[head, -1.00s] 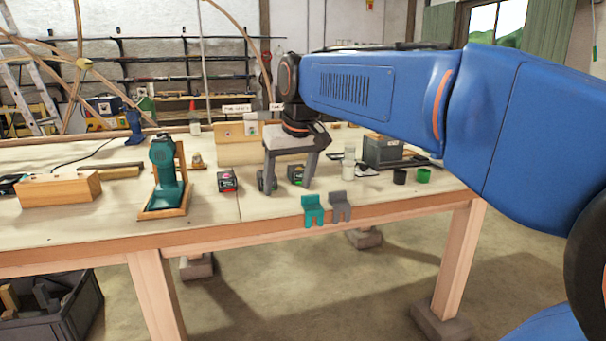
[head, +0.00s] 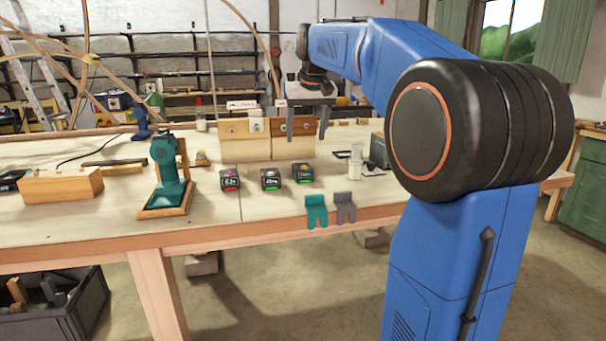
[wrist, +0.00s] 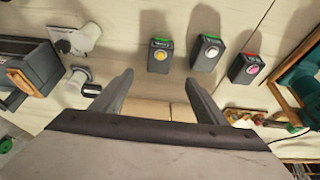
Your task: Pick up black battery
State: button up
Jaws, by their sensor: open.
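Three black batteries stand in a row on the workbench: a left one with a red light (head: 229,180), a middle one (head: 270,180) and a right one (head: 302,173), both with green lights. The wrist view shows them in reversed order: right one (wrist: 160,55), middle one (wrist: 207,53), left one (wrist: 245,69). My gripper (head: 307,135) is open and empty, fingers pointing down, raised above the bench and behind the right battery. In the wrist view, the gripper (wrist: 159,80) has nothing between its fingertips, and the batteries lie beyond them.
A teal tool on a wooden stand (head: 166,180) is left of the batteries. Wooden blocks (head: 245,148) stand behind them. A whitish bottle (head: 355,165) is to the right. Teal (head: 316,210) and grey (head: 345,207) clips sit at the front edge. Bench in front of the batteries is clear.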

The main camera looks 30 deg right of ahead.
send_over(303, 164)
jog(key=s+a, duration=0.2)
jog(key=s, duration=0.2)
jog(key=f, duration=0.7)
jog(key=shift+w+d+f, duration=0.1)
jog(key=shift+w, duration=0.1)
jog(key=shift+x, duration=2.6)
jog(key=shift+s, duration=0.2)
jog(key=shift+c, duration=0.3)
jog(key=c, duration=1.4)
jog(key=shift+o, duration=0.2)
notch_tip(303, 164, up, 10)
